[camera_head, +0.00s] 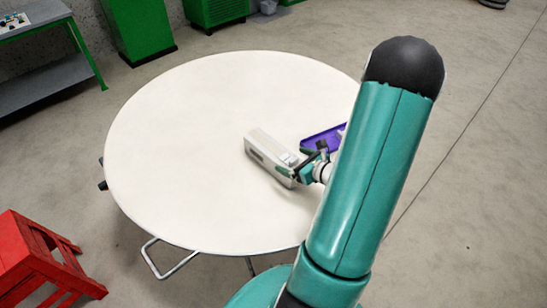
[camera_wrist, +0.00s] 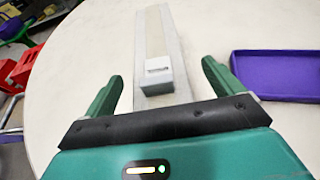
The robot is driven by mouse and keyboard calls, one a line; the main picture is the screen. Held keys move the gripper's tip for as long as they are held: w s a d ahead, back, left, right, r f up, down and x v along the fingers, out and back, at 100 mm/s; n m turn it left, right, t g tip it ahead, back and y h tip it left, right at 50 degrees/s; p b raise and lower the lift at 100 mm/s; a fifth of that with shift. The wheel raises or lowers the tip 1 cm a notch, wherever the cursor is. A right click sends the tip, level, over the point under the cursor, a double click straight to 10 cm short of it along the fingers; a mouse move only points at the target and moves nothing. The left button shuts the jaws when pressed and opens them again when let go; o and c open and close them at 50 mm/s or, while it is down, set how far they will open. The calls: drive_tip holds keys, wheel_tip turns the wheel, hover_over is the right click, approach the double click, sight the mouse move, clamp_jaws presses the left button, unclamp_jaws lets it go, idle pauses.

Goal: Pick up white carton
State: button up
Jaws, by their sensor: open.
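The white carton (camera_head: 266,151) is a long, pale box lying on the round table, right of the table's middle in the head view. In the wrist view the carton (camera_wrist: 155,35) stretches away from my gripper, with a small white label or block near its close end. My gripper (camera_head: 291,174) is at the carton's near end in the head view. In the wrist view my gripper (camera_wrist: 161,75) is open, with one green finger on each side of that end. Small gaps show between the fingers and the carton; I cannot tell the height of the fingers over the table.
A purple tray (camera_wrist: 280,74) lies right of the carton, partly behind my arm in the head view (camera_head: 318,140). The white round table (camera_head: 180,140) is bare on its left side. A red stool (camera_head: 38,262) stands at lower left; green cabinets (camera_head: 138,30) stand behind.

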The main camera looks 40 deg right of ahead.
sight(274, 157)
drive_tip(key=x, duration=0.3)
drive_tip(key=shift+w+a+f, duration=0.1)
drive_tip(key=shift+w+a, duration=0.1)
drive_tip(key=shift+w, duration=0.1)
drive_tip(key=shift+c, duration=0.4)
drive_tip(key=c, duration=1.7)
